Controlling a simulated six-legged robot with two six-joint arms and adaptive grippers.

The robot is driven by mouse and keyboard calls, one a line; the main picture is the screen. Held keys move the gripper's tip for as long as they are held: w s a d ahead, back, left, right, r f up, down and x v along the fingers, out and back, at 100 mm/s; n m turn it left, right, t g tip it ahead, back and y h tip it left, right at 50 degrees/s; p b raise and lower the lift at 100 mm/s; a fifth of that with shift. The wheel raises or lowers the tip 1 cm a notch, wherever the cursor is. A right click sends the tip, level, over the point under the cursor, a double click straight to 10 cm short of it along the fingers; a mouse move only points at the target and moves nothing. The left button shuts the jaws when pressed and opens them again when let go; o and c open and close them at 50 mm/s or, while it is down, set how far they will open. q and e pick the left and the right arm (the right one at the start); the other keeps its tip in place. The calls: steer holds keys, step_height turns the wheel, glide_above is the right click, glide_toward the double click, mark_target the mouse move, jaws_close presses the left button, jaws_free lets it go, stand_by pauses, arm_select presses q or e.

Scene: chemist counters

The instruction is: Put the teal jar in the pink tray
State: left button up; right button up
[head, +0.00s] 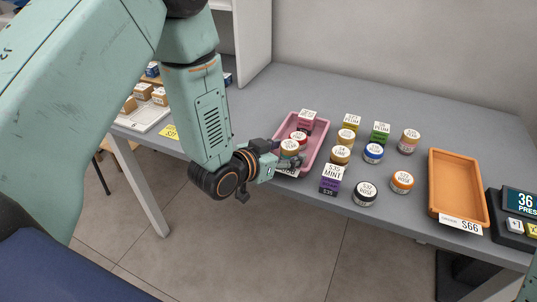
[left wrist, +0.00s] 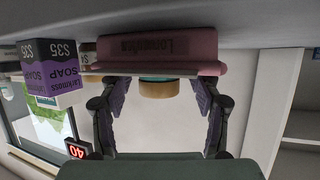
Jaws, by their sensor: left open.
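The teal jar (head: 289,155), with a tan lid, stands inside the near end of the pink tray (head: 323,134). In the left wrist view, which is upside down, the teal jar (left wrist: 160,88) shows its lid and a strip of teal past the rim of the pink tray (left wrist: 160,45); the tray wall hides its lower part. My left gripper (head: 289,162) is at the tray's near end. In the left wrist view its fingers (left wrist: 160,100) are spread to either side of the jar, with gaps on both sides. My right gripper is not in view.
A red-lidded jar (head: 299,137) and a pink box (head: 306,119) are also in the tray. A purple box (head: 330,181) and several jars stand to its right. An orange tray (head: 459,184) lies farther right. The counter behind is clear.

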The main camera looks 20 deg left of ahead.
arm_select(q)
steer(key=p+v, duration=0.2)
steer(key=v, duration=0.8)
steer(key=s+f+n+g+y, duration=0.2)
steer(key=s+f+g, duration=0.4)
steer(key=s+f, duration=0.6)
steer(key=s+a+f+n+g+y, duration=0.1)
steer(key=s+f+g, duration=0.2)
steer(key=s, duration=0.5)
steer(key=s+a+f+n+g+y, duration=0.1)
steer(key=s+f+g, duration=0.2)
steer(key=s+f, duration=0.2)
steer(key=s, duration=0.3)
steer(key=shift+a+f+g+y, duration=0.3)
steer(key=shift+a+f, duration=0.05)
